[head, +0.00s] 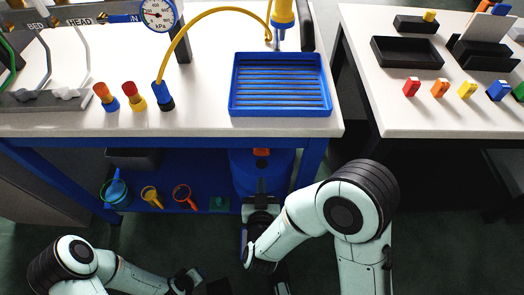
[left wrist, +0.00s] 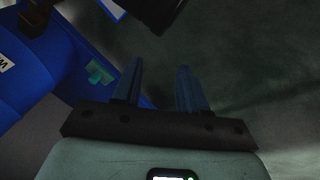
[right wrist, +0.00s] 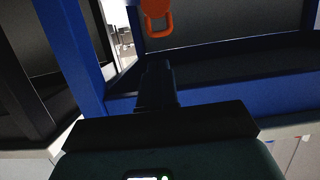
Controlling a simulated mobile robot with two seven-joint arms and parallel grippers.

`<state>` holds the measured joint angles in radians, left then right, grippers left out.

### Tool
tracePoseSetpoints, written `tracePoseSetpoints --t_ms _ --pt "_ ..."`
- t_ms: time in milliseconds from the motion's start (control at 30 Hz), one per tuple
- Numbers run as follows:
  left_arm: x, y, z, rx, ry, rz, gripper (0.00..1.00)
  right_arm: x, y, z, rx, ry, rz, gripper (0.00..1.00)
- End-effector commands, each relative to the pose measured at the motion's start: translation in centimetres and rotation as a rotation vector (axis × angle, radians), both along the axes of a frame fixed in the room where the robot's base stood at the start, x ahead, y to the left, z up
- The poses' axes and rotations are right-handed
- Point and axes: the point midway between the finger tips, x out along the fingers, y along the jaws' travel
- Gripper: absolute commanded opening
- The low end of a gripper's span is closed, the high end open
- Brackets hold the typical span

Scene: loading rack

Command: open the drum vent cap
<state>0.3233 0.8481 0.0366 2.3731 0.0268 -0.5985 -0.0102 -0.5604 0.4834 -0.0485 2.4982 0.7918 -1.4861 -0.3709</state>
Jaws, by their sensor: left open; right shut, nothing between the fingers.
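The blue drum (head: 250,172) stands on the low shelf under the bench, with an orange-red cap (head: 261,152) on top. The bench edge and my right arm hide part of the drum. My right gripper (head: 260,187) is in front of the drum, below the cap. Its fingers (right wrist: 158,85) are shut and empty. An orange looped piece (right wrist: 157,15) shows beyond them in the right wrist view; I cannot tell if it is the cap. My left gripper (left wrist: 157,85) is open and empty above the floor. In the left wrist view, a blue labelled surface (left wrist: 35,70) shows at left.
The low shelf also holds a green-rimmed bucket (head: 116,192), yellow (head: 151,196) and red (head: 183,194) ringed tools and a teal block (head: 219,203). The bench top carries a blue ribbed tray (head: 281,112). A second white table (head: 400,115) stands right. Floor is clear between the arms.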

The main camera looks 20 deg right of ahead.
Motion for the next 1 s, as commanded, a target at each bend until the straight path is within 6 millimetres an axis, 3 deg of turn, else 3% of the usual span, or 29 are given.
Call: tracePoseSetpoints --t_ms 167,600,800,1000 --pt "0.5 0.4 -0.5 0.009 -0.012 0.008 0.43 2.3 -0.8 -0.5 0.0 -0.003 -0.004 0.0" --pt "-4.2 1.0 -4.8 0.0 0.147 0.014 0.43 10.5 -3.1 -3.1 -0.001 -0.002 -0.003 0.0" --pt "-5.5 1.2 -5.7 -0.003 0.189 0.016 0.43 12.3 -3.6 -3.5 0.0 0.0 -0.001 0.0" --pt "-5.8 1.2 -5.8 -0.003 0.198 0.018 0.43 12.7 -3.7 -3.5 -0.001 0.0 0.0 0.0"
